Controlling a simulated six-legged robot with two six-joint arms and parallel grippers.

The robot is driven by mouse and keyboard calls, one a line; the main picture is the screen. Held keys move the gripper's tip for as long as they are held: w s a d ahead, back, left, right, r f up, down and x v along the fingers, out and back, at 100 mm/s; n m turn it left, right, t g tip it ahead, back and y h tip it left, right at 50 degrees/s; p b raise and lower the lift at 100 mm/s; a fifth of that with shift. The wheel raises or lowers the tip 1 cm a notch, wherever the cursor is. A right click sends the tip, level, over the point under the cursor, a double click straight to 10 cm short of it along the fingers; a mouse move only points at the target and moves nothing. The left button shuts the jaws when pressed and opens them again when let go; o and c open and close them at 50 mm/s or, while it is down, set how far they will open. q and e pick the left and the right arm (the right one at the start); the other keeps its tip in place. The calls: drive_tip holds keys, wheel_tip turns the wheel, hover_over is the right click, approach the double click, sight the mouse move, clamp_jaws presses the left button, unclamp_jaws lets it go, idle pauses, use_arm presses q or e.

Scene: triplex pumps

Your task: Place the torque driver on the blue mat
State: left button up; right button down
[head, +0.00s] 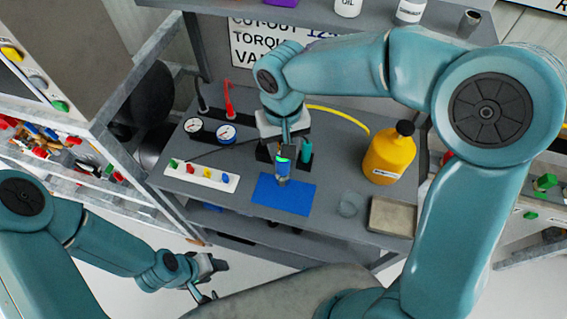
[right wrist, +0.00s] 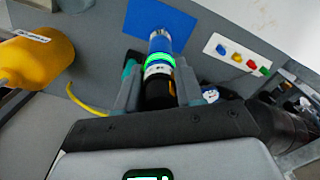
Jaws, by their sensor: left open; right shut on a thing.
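The torque driver (head: 283,170) has a black part, a bright green ring and a blue section. It also shows in the right wrist view (right wrist: 159,58) between the fingers. My right gripper (head: 284,150) is shut on it and points down over the workbench. The driver's end overlaps the upper part of the blue mat (head: 288,199) in the head view; I cannot tell if it touches. The mat is otherwise bare and also shows in the right wrist view (right wrist: 185,18). My left gripper (head: 204,288) is open and empty, low at the left, away from the bench.
A white strip with coloured knobs (head: 201,176) lies left of the mat, with two gauges (head: 226,133) behind it. A yellow bottle (head: 388,158), a clear glass (head: 350,204) and a beige block (head: 391,216) stand to the right. A teal item (head: 306,153) stands behind the driver.

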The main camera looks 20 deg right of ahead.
sight(284, 165)
drive_tip(key=f, duration=0.3)
drive_tip(key=shift+s+d+f, duration=0.1)
drive_tip(key=shift+s+d, duration=0.1)
drive_tip(key=shift+w+f, duration=0.1)
drive_tip(key=shift+f, duration=0.25)
wheel_tip(284, 165, down, 4)
drive_tip(key=shift+a+r+p, duration=0.1)
drive_tip(key=shift+r+p, duration=0.1)
drive_tip(key=shift+p, duration=0.1)
drive_tip(key=shift+f, duration=0.45)
drive_tip(key=c, duration=0.7)
unclamp_jaws()
wheel_tip(284, 165, up, 12)
drive_tip(key=shift+w+r+b, duration=0.1)
drive_tip(key=shift+b, duration=0.3)
